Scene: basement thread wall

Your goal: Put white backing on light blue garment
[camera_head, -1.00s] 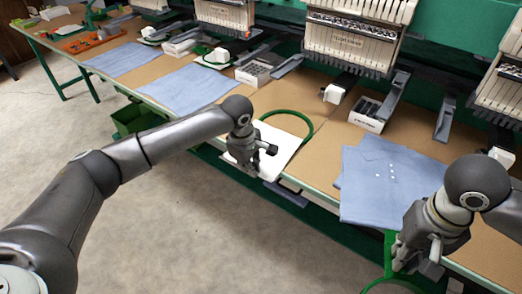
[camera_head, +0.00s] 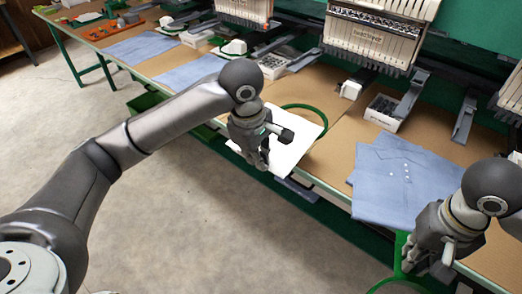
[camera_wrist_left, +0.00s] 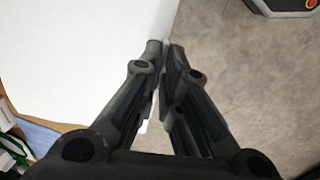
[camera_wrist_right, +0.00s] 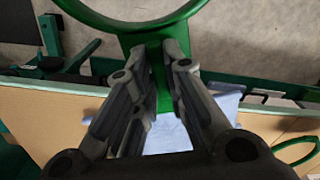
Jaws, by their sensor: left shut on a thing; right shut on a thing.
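The white backing (camera_head: 296,136) is a flat white sheet at the front edge of the table, left of the garment. My left gripper (camera_head: 262,160) is shut on its edge; the sheet fills the left of the left wrist view (camera_wrist_left: 75,50). The light blue garment (camera_head: 395,190) lies folded on the table at right, with small white dots on it. My right gripper (camera_head: 412,262) is shut on the green hoop (camera_head: 400,250), in front of the garment. In the right wrist view the hoop's green ring (camera_wrist_right: 130,22) extends beyond the fingers (camera_wrist_right: 162,50).
Another green hoop (camera_head: 322,112) lies partly behind the white sheet. More blue garments (camera_head: 190,74) lie farther left on the table. Embroidery machine heads (camera_head: 375,35) and a white box of dark items (camera_head: 384,112) stand behind. Bare brown tabletop (camera_head: 340,150) shows between sheet and garment.

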